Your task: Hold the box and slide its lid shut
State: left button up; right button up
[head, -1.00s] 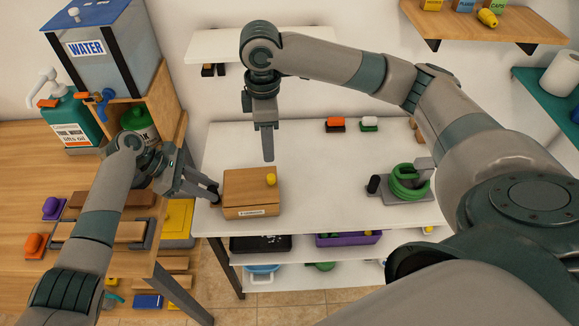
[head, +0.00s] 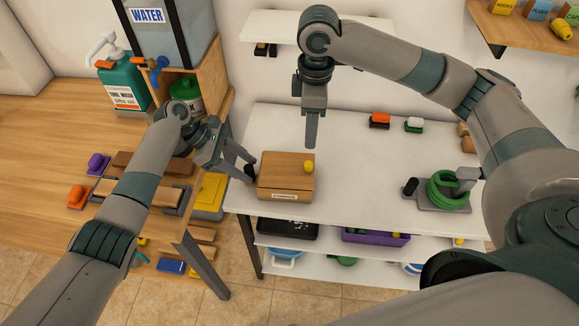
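The brown wooden box (head: 272,192) stands on the white table with a pale label on its front. Its lid (head: 284,168) is on top, with a yellow knob (head: 309,166) near the right edge. I cannot tell how far the lid is closed. My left gripper (head: 252,172) is at the box's left side, its fingers apart, with a black piece between their ends. Whether it touches the box is unclear. My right gripper (head: 312,130) points down, just above and behind the knob, apparently clear of it. Its fingers overlap in this view.
A green coil on a grey stand (head: 447,191) is at the table's right. Red and white-green brushes (head: 380,121) lie at the back. The white table (head: 370,170) is clear between box and coil. A wooden bench (head: 60,140) with a water tank (head: 180,40) stands left.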

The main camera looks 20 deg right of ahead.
pick_arm(q)
jog(key=v, duration=1.2)
dwell(0.6)
